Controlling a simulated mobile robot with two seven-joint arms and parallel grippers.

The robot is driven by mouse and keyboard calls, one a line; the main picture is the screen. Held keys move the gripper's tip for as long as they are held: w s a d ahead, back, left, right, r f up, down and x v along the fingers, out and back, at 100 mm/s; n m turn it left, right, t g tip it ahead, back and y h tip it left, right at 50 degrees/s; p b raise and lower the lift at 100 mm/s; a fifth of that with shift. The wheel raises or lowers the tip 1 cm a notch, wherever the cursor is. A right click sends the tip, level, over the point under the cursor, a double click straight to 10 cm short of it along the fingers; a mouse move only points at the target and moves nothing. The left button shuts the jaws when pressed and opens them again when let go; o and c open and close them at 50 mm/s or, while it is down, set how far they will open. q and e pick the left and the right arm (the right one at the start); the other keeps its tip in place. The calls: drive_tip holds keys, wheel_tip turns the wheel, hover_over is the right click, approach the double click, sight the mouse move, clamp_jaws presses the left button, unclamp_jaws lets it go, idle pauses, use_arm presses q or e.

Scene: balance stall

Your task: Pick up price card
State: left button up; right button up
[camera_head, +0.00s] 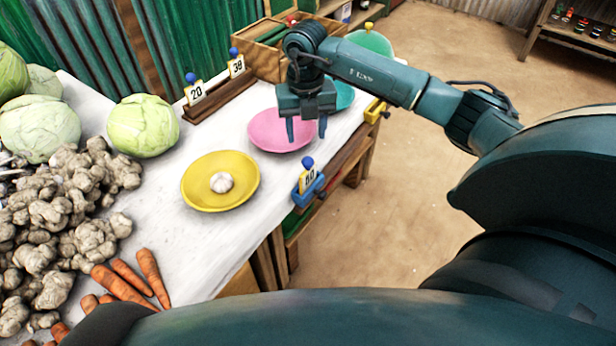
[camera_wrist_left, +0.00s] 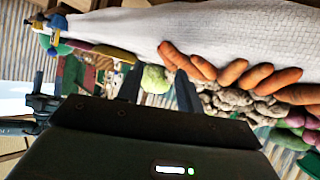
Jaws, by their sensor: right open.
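A price card marked 60 (camera_head: 307,180) with a blue knob on top stands in a blue holder (camera_head: 309,191) at the table's right edge. Cards marked 20 (camera_head: 195,93) and 38 (camera_head: 237,66), also with blue knobs, stand in a dark wooden rail (camera_head: 221,97) at the back. My right gripper (camera_head: 306,130) is open and empty, fingers pointing down over the pink plate (camera_head: 268,134), beyond the 60 card and apart from it. My left gripper (camera_wrist_left: 158,88) shows only in the left wrist view, its fingers apart with nothing held between them.
A yellow plate (camera_head: 198,194) holding a garlic bulb (camera_head: 221,182) lies near the 60 card. Cabbages (camera_head: 143,125), ginger (camera_head: 60,205) and carrots (camera_head: 152,276) crowd the left side. A wooden crate (camera_head: 262,50) stands behind. The white tabletop (camera_head: 160,215) between is clear.

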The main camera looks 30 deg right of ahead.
sight(308, 158)
wheel_tip(308, 158, down, 4)
drive_tip(key=shift+f, duration=0.25)
drive_tip(key=shift+s+d+f+p, duration=0.1)
drive_tip(key=shift+f+p, duration=0.1)
drive_tip(key=shift+f, duration=1.15)
drive_tip(key=shift+d+f+p, duration=0.1)
drive_tip(key=shift+f+p, duration=0.05)
drive_tip(key=shift+f, duration=1.15)
drive_tip(key=shift+c, duration=0.5)
clamp_jaws()
